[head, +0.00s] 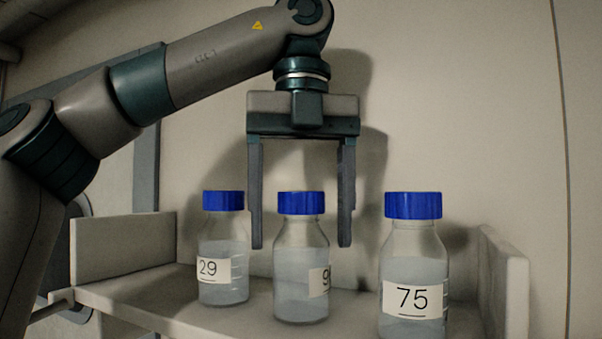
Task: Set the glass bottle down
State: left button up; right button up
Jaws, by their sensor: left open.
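Three clear glass bottles with blue caps stand upright on a pale shelf. The left bottle (223,255) is labelled 29. The middle bottle (300,262) has a label turned partly away, with a 9 showing. The right bottle (414,268) is labelled 75 and looks nearest. My left gripper (300,244) points down with its fingers wide apart. In the picture its fingers lie on either side of the middle bottle's cap and neck, and the bottle overlaps the space between them. No finger visibly touches a bottle. My right gripper is out of view.
The shelf (150,302) has a low wall at the left (120,248) and another at the right (505,280). A plain pale wall stands behind. Bare shelf lies left of bottle 29.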

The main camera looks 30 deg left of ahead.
pick_arm(q)
jog(key=shift+r, duration=3.25)
